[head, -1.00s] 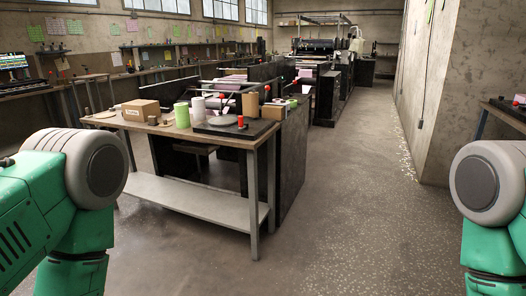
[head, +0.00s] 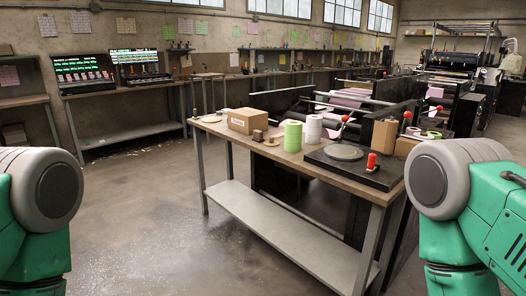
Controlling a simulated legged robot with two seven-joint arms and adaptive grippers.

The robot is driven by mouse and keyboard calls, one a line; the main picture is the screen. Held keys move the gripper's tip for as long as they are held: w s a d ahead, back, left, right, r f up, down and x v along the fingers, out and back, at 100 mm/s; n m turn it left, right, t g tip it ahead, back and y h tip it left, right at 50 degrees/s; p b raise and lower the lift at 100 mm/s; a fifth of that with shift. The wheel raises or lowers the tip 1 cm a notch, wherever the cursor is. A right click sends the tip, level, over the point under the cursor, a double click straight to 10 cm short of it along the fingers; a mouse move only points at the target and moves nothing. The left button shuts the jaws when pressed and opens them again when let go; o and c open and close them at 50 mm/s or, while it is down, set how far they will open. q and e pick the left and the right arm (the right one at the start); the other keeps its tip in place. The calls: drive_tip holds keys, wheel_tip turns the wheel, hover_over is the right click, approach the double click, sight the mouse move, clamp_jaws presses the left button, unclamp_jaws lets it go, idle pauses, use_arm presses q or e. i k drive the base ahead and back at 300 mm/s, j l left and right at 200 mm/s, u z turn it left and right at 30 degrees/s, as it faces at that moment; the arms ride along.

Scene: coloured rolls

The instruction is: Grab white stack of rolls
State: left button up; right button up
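The white stack of rolls (head: 312,130) stands upright on the wooden tabletop of a workbench (head: 230,133). A green stack of rolls (head: 293,137) stands just to its left and in front. Both stacks are ahead of me, beyond my reach in this view. My green and grey arm links show at the left and right edges of the head view. Neither gripper is in view.
A cardboard box (head: 254,121) sits left of the stacks. A black plate with a grey disc and red knob (head: 371,162) lies to their right. Machinery stands behind the bench. The floor (head: 150,200) at left is clear.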

sight(314, 123)
drive_tip(key=i+j, duration=0.15)
drive_tip(key=i, duration=0.35)
drive_tip(key=i+j, duration=0.15)
drive_tip(key=i, duration=0.3)
drive_tip(key=z, duration=0.05)
